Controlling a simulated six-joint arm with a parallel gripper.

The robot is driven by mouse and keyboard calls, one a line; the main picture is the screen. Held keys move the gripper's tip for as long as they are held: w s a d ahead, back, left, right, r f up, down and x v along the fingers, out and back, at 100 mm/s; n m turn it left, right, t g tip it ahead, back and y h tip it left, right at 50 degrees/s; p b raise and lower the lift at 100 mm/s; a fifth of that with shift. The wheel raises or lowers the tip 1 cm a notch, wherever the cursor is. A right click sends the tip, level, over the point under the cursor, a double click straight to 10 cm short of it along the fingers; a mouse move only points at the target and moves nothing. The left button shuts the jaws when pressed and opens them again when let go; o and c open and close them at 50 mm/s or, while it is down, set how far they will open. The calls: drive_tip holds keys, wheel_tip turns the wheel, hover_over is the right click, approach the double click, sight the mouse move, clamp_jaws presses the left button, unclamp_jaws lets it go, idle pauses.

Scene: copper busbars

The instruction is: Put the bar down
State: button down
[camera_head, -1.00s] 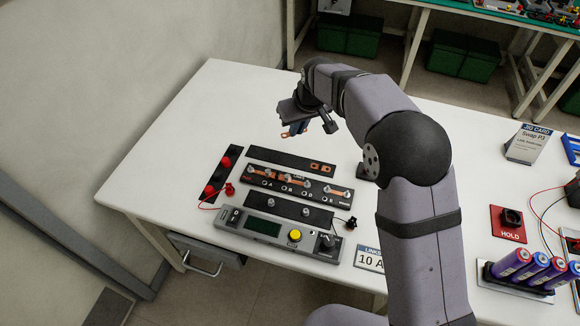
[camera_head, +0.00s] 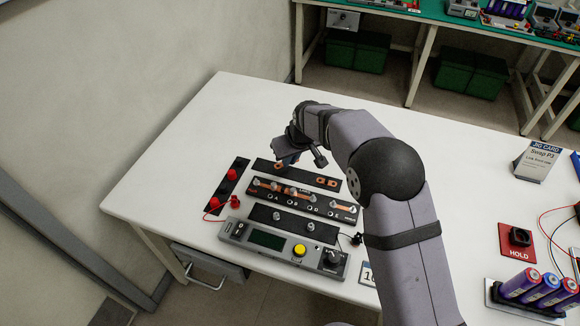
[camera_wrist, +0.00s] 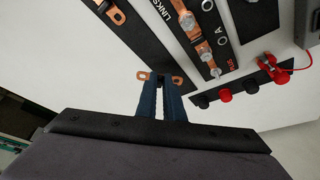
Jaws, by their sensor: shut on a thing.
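My gripper (camera_wrist: 160,98) is shut on a small copper bar (camera_wrist: 174,80), whose slotted ends stick out on both sides of the blue fingers. In the head view my gripper (camera_head: 286,163) is at the left end of the rear black strip (camera_head: 300,175). The bar appears over or on that strip; I cannot tell whether it touches. Another copper bar (camera_head: 327,182) lies at the strip's right end and also shows in the wrist view (camera_wrist: 115,12). The middle black board (camera_head: 318,205) carries studs and copper links.
A black strip with red terminals (camera_head: 232,174) lies to the left. In front are a black strip with two posts (camera_head: 292,222) and a grey meter (camera_head: 284,250) with a yellow knob. The white table (camera_head: 225,110) is clear behind and to the left.

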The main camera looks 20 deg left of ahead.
sight(288, 173)
drive_tip(key=shift+f, duration=1.9)
drive_tip(key=shift+f, duration=0.2)
drive_tip(key=c, duration=1.9)
unclamp_jaws()
drive_tip(key=shift+r, duration=0.1)
drive_tip(key=shift+r+p, duration=0.25)
drive_tip(key=shift+p, duration=0.1)
drive_tip(key=b+v, duration=0.1)
drive_tip(key=v, duration=1.1)
drive_tip(key=shift+f, duration=0.1)
